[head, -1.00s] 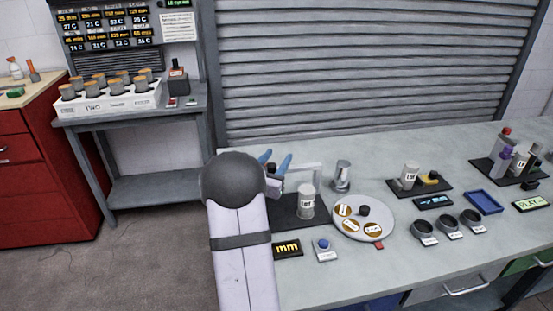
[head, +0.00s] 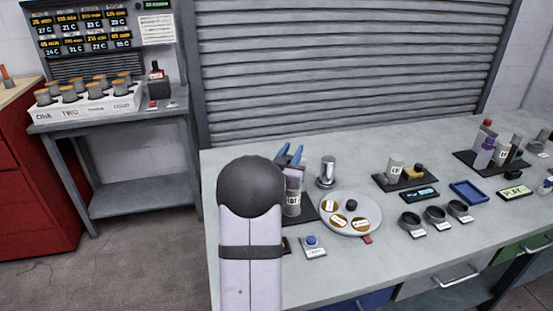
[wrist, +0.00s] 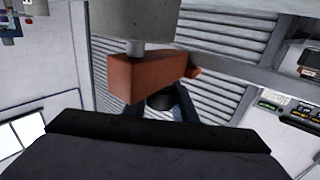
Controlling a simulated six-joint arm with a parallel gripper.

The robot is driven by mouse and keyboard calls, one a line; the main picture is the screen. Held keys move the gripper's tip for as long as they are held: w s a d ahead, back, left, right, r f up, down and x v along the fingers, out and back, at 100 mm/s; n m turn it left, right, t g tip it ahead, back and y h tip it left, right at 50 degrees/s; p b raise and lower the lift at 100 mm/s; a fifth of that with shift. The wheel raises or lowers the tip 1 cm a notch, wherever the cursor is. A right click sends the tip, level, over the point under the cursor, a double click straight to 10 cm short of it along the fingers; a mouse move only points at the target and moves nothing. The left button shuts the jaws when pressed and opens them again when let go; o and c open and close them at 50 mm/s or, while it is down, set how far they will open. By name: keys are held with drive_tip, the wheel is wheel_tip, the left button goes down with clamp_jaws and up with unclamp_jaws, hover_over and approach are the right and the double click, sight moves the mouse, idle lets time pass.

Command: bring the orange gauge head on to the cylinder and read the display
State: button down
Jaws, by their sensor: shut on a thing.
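The orange gauge head (wrist: 150,76) shows large in the wrist view, with a dark knob (wrist: 160,101) beneath it. My gripper (wrist: 172,108) is shut on it by its blue fingers, which also show in the head view (head: 290,154). A short pale stem joins the orange block to a grey round body (wrist: 135,18) above it in the picture. In the head view a labelled grey cylinder (head: 293,203) stands on a black mat, partly behind my arm; the gauge head is hidden there. Whether gauge and cylinder touch cannot be told. The display (head: 287,245) is almost wholly hidden.
A metal cylinder (head: 327,171) stands behind the tray. Three dark cups (head: 435,215) and a blue tray (head: 469,192) lie farther right. A shutter backs the bench.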

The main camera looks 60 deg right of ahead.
drive_tip(key=shift+s+d+r, duration=0.1)
drive_tip(key=c, duration=1.5)
unclamp_jaws()
drive_tip(key=shift+o, duration=0.2)
drive_tip(key=shift+a, duration=0.6)
drive_tip(key=shift+s+a+b, duration=0.2)
drive_tip(key=shift+s+a, duration=0.05)
drive_tip(key=shift+a, duration=0.75)
drive_tip(key=shift+s+a+b, duration=0.25)
drive_tip(key=shift+a, duration=0.75)
drive_tip(key=shift+s+a+b, duration=0.2)
drive_tip(key=shift+s+a, duration=0.05)
drive_tip(key=shift+a, duration=0.75)
